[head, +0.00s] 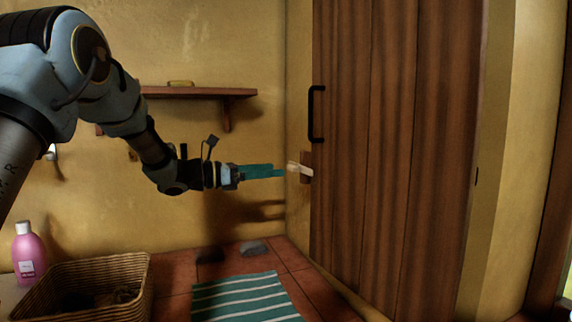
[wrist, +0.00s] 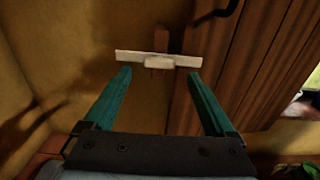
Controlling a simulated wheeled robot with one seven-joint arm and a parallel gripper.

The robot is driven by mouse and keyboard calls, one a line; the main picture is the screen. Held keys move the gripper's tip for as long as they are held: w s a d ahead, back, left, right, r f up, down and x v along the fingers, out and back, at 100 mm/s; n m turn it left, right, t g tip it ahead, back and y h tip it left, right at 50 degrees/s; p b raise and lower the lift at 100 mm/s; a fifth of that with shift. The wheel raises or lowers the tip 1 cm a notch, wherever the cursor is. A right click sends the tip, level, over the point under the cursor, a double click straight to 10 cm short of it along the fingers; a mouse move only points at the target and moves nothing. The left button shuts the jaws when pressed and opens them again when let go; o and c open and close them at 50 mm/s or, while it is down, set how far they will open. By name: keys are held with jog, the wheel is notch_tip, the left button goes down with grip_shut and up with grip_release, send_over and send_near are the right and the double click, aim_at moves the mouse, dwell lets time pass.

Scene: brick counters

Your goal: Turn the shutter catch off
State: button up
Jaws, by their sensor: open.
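The shutter catch (head: 299,168) is a pale bar on a small brown block at the left edge of the dark wooden shutter (head: 390,140). In the wrist view the pale catch (wrist: 158,60) lies nearly crosswise over its block, at the join between wall and shutter. My gripper (head: 284,171) has teal fingers and points at the catch from the left. In the wrist view my gripper (wrist: 159,75) is open, with one finger at each side. The catch lies just beyond the fingertips, with nothing held between them. Whether a fingertip touches it I cannot tell.
A black handle (head: 312,114) is on the shutter above the catch. A wooden shelf (head: 195,92) is on the wall behind my arm. A wicker basket (head: 140,272), a pink bottle (head: 28,252) and a striped cloth (head: 240,298) are on the tiled counter below.

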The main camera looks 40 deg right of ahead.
aim_at(290, 168)
jog(key=shift+p+x, duration=0.75)
jog(key=shift+x, duration=1.5)
grip_shut()
